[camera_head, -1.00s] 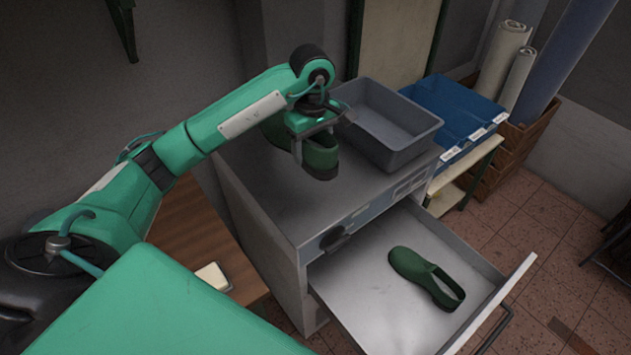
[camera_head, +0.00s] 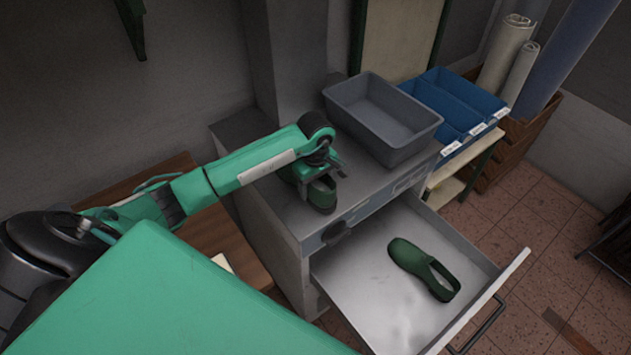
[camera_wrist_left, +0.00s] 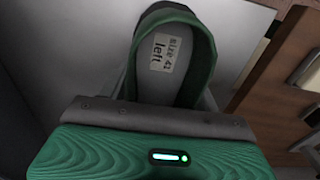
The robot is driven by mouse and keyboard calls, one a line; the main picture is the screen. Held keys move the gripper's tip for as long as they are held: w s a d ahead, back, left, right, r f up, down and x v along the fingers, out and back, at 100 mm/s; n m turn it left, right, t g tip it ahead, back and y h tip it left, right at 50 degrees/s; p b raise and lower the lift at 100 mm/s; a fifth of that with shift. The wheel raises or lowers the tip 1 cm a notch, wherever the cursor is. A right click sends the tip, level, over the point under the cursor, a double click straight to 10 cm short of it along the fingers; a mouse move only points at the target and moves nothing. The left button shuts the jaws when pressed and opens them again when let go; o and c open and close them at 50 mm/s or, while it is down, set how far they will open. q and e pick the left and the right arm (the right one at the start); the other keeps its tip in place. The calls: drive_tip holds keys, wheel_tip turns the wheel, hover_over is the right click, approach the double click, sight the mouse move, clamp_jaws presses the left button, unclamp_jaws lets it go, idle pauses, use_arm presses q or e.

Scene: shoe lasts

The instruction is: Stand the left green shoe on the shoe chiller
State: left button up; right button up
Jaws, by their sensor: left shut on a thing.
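The left green shoe (camera_head: 322,193) is in my left gripper (camera_head: 318,180), over the top of the shoe chiller (camera_head: 283,207) near its front edge. The shoe is upright. I cannot tell for sure whether its sole touches the top. In the left wrist view the shoe's opening (camera_wrist_left: 175,60) shows a white label reading "size 41 left", and my left gripper (camera_wrist_left: 155,115) is shut on the shoe. A second green shoe (camera_head: 424,268) lies in the chiller's open drawer (camera_head: 385,305). My right gripper is out of view.
A grey bin (camera_head: 384,120) stands on the chiller top, just right of and behind my left gripper. Blue bins (camera_head: 455,105) stand on a shelf further right. The drawer juts out in front. A wooden surface (camera_head: 215,230) is at left.

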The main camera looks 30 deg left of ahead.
use_arm(q)
drive_tip(key=o, duration=1.3)
drive_tip(key=shift+c, duration=0.2)
drive_tip(key=shift+r, duration=0.15)
wheel_tip(320, 180, up, 12)
drive_tip(key=b, duration=0.4)
drive_tip(key=shift+b, duration=0.3)
